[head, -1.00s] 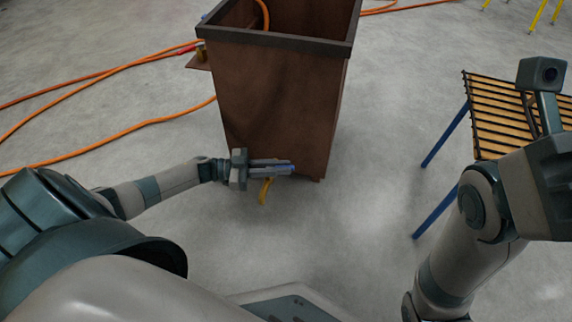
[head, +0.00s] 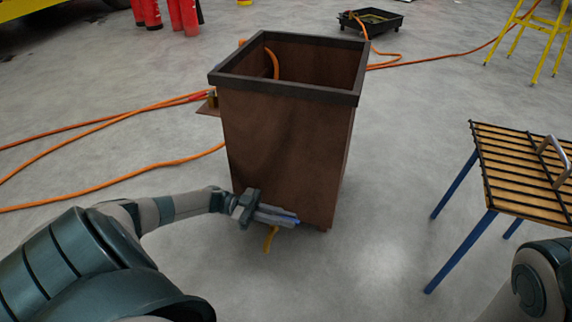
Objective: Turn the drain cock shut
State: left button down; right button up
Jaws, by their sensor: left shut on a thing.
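The drain cock shows as a yellow lever (head: 270,239) hanging below my left gripper, low at the front of a brown open-topped bin (head: 285,135). My left gripper (head: 277,216) is shut on the drain cock, with its fingers pointing right, close to the bin's lower front. The fingers hide the cock's body, and I cannot tell how far it is turned. My right gripper is out of view; only part of my right arm shows at the lower right.
Orange hoses (head: 110,126) run across the floor at left and behind the bin. A slatted table (head: 500,170) with blue legs stands at right. A black tray (head: 385,25), red extinguishers (head: 183,15) and a yellow stand (head: 540,40) are at the back.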

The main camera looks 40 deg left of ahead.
pick_arm(q)
jog(key=c, duration=2)
grip_release()
jog(key=shift+c, duration=0.2)
jog(key=b+v, duration=0.1)
jog(key=v, duration=1.6)
jog(key=shift+s+a+f, duration=0.1)
jog(key=shift+s, duration=0.15)
